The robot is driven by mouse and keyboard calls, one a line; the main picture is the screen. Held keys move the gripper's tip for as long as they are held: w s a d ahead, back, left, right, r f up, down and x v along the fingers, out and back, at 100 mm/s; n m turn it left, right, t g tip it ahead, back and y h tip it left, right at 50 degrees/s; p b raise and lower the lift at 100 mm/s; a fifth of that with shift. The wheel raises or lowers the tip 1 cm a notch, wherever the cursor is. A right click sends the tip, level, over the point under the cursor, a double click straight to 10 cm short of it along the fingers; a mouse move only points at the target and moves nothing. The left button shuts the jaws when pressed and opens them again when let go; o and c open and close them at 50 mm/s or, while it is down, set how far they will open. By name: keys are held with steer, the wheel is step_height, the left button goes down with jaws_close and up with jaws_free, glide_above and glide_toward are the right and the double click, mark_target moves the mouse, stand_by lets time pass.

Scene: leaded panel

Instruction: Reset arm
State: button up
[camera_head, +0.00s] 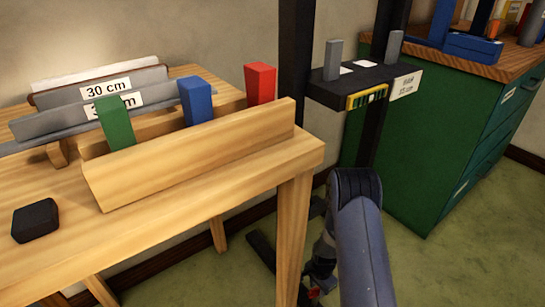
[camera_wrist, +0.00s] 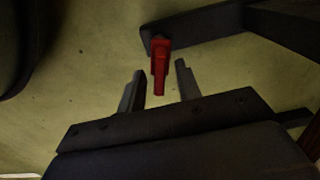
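My gripper (camera_wrist: 160,82) shows in the wrist view with its two dark fingers apart and a clear gap between them. It is open. A red piece (camera_wrist: 160,62) appears between or beyond the fingertips, by the end of a dark bar (camera_wrist: 195,28). It looks apart from both fingers, but I cannot tell its depth. In the head view my arm (camera_head: 362,235) reaches down to the right of the wooden table, low over the floor. The gripper end is small and dark there, partly behind my arm, with a bit of red (camera_head: 314,293) near it.
The wooden table (camera_head: 240,205) holds a rack (camera_head: 190,155) with green (camera_head: 115,123), blue (camera_head: 196,102) and red (camera_head: 260,84) blocks, and a black block (camera_head: 35,221). A dark stand (camera_head: 345,90) and green cabinet (camera_head: 420,150) are beyond. Green floor (camera_head: 450,270) is clear at right.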

steer(key=n+p, duration=0.1)
steer(key=n, duration=0.4)
steer(key=shift+n, duration=0.4)
steer(key=shift+s, duration=0.15)
